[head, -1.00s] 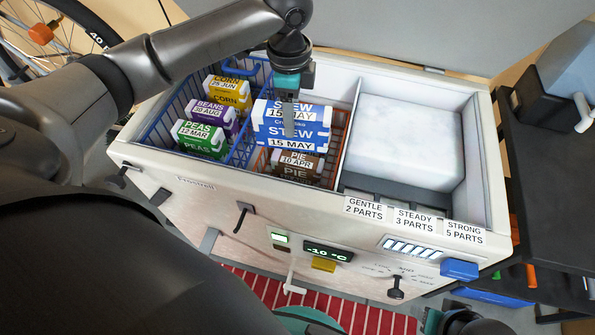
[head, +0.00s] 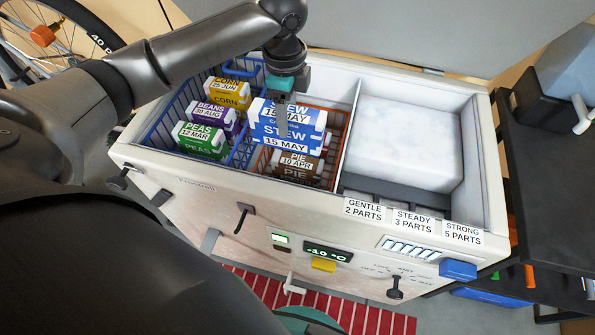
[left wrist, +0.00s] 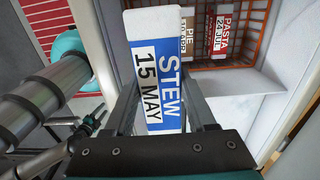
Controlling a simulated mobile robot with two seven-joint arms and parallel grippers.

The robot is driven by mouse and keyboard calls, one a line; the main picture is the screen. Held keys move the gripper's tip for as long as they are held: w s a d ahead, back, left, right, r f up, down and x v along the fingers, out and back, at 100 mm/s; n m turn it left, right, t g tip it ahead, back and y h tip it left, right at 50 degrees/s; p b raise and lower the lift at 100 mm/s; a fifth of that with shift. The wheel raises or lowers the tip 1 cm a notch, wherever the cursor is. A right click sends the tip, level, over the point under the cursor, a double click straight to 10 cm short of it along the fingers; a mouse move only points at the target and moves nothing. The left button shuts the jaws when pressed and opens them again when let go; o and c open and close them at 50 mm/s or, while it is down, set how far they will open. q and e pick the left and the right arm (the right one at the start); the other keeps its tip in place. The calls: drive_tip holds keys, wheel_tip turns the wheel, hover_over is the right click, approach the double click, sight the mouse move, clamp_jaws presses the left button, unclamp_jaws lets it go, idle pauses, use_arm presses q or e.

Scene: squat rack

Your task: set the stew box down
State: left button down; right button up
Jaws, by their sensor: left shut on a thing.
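The stew box (head: 300,128) is blue and white and marked "STEW 15 MAY". My left gripper (head: 281,128) is shut on it from above. The box is held over the orange basket (head: 342,130) in the freezer, behind the brown pie box (head: 290,172) and partly hiding the basket. In the left wrist view the stew box (left wrist: 170,70) sits between the fingers, with the pie box (left wrist: 188,40) and a red pasta box (left wrist: 223,35) in the basket beyond. What looks like my right gripper shows small at the left of the wrist view; its jaws are unclear.
A blue basket (head: 166,130) left of the orange one holds corn (head: 232,93), beans (head: 216,117) and peas (head: 203,140) boxes. A divider (head: 349,120) separates the orange basket from a white block (head: 408,135) on the right. The freezer's front wall (head: 225,190) stands nearest me.

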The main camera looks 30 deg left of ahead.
sight(288, 141)
use_arm(q)
drive_tip(key=shift+f+b, duration=0.45)
drive_tip(key=shift+b, duration=0.05)
wheel_tip(288, 141, down, 5)
drive_tip(key=b, duration=0.5)
drive_tip(key=shift+r, duration=0.1)
drive_tip(key=shift+f+b, duration=0.7)
drive_tip(key=shift+b, duration=0.3)
use_arm(e)
wheel_tip(288, 141, down, 9)
drive_tip(key=d, duration=0.2)
use_arm(q)
drive_tip(key=shift+f, duration=0.55)
drive_tip(key=shift+f+b, duration=4.6)
drive_tip(key=shift+f, duration=4.75)
use_arm(e)
drive_tip(key=w+a+r+t, duration=0.1)
drive_tip(key=w+r, duration=0.3)
drive_tip(key=r, duration=0.5)
drive_tip(key=w+a+r+t, duration=0.1)
drive_tip(key=w+a+r, duration=0.2)
drive_tip(key=r, duration=0.6)
drive_tip(key=shift+w+a, duration=0.25)
drive_tip(key=shift+w, duration=0.65)
drive_tip(key=shift+r, duration=0.1)
